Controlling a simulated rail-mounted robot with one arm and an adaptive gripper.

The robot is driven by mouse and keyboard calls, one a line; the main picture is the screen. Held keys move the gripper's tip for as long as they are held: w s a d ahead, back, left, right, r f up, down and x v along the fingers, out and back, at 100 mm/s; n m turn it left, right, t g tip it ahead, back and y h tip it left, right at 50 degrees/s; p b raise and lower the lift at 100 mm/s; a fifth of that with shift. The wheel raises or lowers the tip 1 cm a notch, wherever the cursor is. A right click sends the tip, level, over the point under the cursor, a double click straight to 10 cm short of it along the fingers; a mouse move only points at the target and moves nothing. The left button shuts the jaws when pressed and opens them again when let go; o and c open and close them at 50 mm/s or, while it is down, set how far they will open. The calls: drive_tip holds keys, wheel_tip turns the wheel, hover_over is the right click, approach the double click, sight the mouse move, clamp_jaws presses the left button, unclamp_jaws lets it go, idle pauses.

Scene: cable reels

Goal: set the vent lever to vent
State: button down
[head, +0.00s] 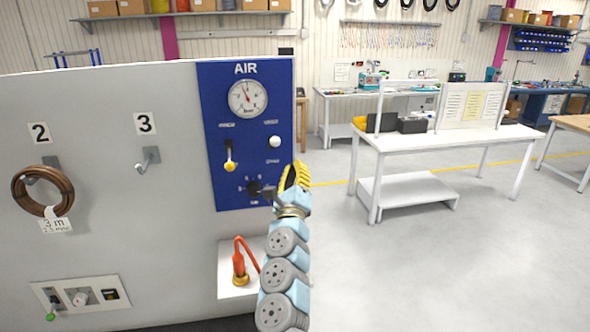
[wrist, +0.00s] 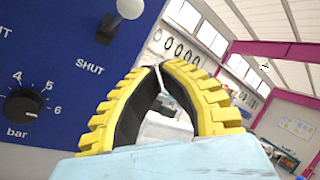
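The vent lever has a white knob (head: 275,141) on the right side of the blue AIR panel (head: 217,105). In the wrist view its white knob (wrist: 130,8) and short stem stand out from a dark slot, above the label SHUT. The top of the lever is cut off there, and its exact setting is hard to tell. My gripper (head: 297,168) has yellow ribbed fingers and is below and right of the knob, at the panel's right edge. In the wrist view the gripper (wrist: 161,66) has its fingertips drawn together with nothing between them. It is apart from the lever.
A yellow-knobbed lever (head: 230,166) points down to the left. A black bar dial (wrist: 24,105) sits low on the panel, partly behind my arm in the head view. A pressure gauge (head: 248,98) is above.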

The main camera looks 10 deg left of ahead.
drive_tip(key=shift+s+d+r+p, duration=0.2)
drive_tip(key=shift+s+r, duration=0.1)
drive_tip(key=shift+s, duration=0.65)
drive_tip(key=shift+s+d+r+p, duration=0.2)
drive_tip(key=shift+s+r, duration=0.15)
drive_tip(key=shift+s, duration=0.55)
drive_tip(key=shift+s+d+r+p, duration=0.1)
drive_tip(key=shift+s+r+p, duration=0.15)
drive_tip(key=shift+s, duration=0.7)
